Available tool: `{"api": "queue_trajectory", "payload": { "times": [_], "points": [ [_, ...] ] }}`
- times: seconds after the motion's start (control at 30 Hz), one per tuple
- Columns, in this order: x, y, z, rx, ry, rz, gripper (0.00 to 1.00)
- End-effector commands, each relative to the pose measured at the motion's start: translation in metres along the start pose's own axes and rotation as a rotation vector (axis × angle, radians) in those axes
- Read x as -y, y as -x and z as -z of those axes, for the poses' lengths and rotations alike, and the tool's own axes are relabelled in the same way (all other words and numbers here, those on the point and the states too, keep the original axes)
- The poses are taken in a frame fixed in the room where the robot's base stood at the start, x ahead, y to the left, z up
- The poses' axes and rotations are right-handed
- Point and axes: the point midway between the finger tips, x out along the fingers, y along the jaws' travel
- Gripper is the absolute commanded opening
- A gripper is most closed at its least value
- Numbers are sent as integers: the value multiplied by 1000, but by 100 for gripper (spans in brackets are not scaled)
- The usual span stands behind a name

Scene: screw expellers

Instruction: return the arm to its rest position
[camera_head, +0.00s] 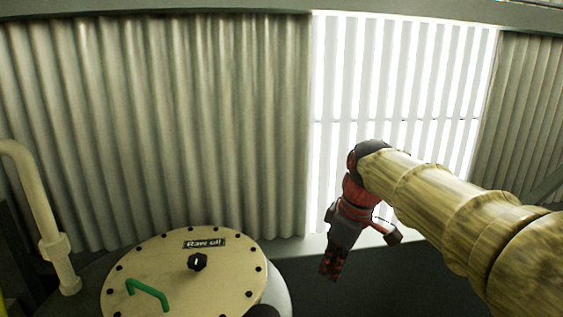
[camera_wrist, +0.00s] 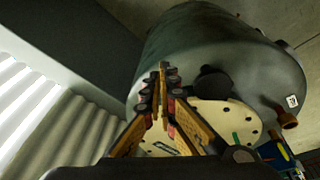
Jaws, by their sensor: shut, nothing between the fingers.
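My arm reaches in from the right in the head view, and my gripper (camera_head: 329,273) hangs downward at its end, in front of the bright wall panel. It is to the right of the tank and apart from it. In the wrist view my gripper (camera_wrist: 163,72) shows with its two fingers meeting at the tips. It is shut and nothing shows between the fingers.
A tank lid (camera_head: 150,262) with a "Raw oil" label, black knob (camera_head: 197,262) and green handle (camera_head: 148,291) is at lower left. A pale pipe (camera_head: 52,245) stands at far left. Corrugated wall (camera_head: 150,120) runs behind. The tank (camera_wrist: 215,45) shows in the wrist view.

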Motion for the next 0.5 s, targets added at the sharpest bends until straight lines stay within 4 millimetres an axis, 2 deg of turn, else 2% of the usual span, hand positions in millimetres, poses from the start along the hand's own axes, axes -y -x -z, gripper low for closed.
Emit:
{"api": "queue_trajectory", "payload": {
  "times": [0.03,0.27,0.5],
  "points": [
    [12,-8,-20,-7,-66,-26,0],
    [61,-36,-98,-50,-380,-133,0],
    [112,-86,-174,-130,-693,-229,0]
  ]
}}
